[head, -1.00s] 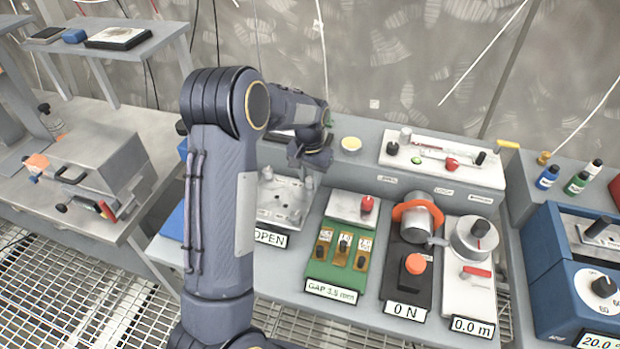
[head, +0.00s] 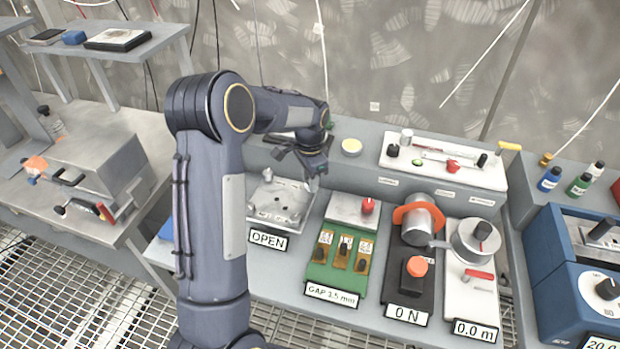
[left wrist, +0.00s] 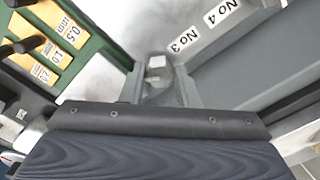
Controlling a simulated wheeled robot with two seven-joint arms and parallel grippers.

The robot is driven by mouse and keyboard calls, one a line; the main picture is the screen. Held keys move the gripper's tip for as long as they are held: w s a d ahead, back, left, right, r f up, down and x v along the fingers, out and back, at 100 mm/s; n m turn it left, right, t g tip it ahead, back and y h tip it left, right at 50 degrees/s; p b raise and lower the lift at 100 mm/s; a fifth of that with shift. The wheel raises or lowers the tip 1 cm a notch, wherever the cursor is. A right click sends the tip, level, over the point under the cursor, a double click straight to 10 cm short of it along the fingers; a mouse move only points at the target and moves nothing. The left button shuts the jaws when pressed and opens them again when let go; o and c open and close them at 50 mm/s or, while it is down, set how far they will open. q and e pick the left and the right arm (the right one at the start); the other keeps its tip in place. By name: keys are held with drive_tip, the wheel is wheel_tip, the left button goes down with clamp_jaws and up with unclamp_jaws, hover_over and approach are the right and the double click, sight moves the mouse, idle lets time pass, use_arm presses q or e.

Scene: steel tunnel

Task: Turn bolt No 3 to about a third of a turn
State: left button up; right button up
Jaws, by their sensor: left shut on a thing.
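The metal plate (head: 278,206) with upright bolts at its corners stands behind the "OPEN" sign (head: 268,240). My left gripper (head: 314,180) is over its far right corner, pointing down. In the left wrist view, bolt No 3 (left wrist: 156,62) shows as a small pale square head between the fingertips of my left gripper (left wrist: 158,78), beside the "No 3" label (left wrist: 184,41). The jaws are shut on it. The "No 4" label (left wrist: 222,14) is farther along the same edge. The bolt's turn angle cannot be read. My right gripper is not in view.
Right of the plate stands a green gauge board (head: 338,270) with a "GAP 3.5 mm" sign. Beyond it are a black base (head: 408,290) with an orange knob and a white dial unit (head: 470,295). A raised ledge (head: 365,172) runs behind the plate.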

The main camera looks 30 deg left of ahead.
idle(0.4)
use_arm(q)
drive_tip(key=o, duration=1)
drive_tip(key=shift+r, duration=0.1)
wheel_tip(320, 180, up, 7)
drive_tip(key=shift+f+b, duration=0.1)
drive_tip(key=shift+b, duration=0.2)
drive_tip(key=shift+r, duration=0.4)
